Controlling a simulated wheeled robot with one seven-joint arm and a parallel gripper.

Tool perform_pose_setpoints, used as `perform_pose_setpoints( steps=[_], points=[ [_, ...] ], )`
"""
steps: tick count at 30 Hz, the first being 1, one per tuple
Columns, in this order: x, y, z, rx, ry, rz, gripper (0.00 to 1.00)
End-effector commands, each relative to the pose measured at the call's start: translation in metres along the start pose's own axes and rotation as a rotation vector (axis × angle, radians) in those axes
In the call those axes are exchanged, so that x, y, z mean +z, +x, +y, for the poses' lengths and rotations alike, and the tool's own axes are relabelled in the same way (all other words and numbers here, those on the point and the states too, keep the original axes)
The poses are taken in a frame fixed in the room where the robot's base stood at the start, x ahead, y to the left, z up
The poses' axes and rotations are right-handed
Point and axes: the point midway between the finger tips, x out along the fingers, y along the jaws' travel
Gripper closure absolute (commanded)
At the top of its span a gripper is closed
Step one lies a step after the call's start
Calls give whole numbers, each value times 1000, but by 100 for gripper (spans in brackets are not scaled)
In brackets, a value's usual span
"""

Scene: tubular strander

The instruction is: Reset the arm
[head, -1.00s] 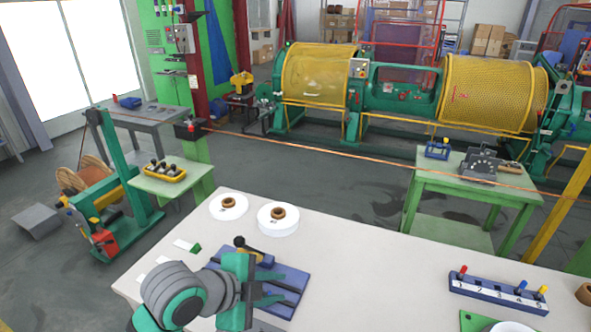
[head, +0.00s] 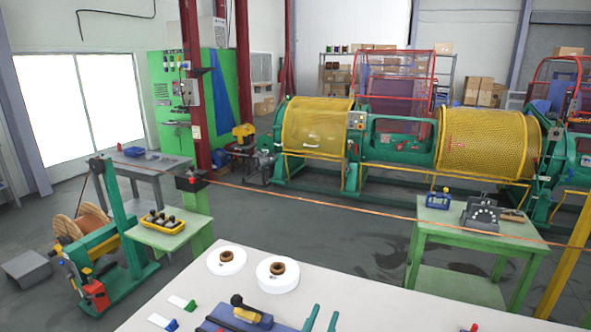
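Two slim teal fingertips of my gripper (head: 322,320) rise at the bottom edge of the head view, in front of the pale worktable (head: 400,304). They stand apart with nothing seen between them. The rest of my arm is below the picture, so its pose is hidden. A blue fixture with a black-knobbed lever (head: 246,310) is on the table left of the fingertips.
Two white spools (head: 226,262) (head: 277,276) stand on the table's far left part. Beyond it are a green side table (head: 470,234), a reel stand (head: 125,225) and the yellow-caged strander (head: 490,145). A copper-coloured wire crosses the room.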

Motion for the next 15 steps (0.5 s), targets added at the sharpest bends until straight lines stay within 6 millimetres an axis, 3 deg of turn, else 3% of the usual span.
perform_pose_setpoints(
  steps=[8, 15],
  points=[
    [62, -44, 18, -186, -215, -32, 75],
    [115, -103, 40, -326, -317, -98, 75]
  ],
)
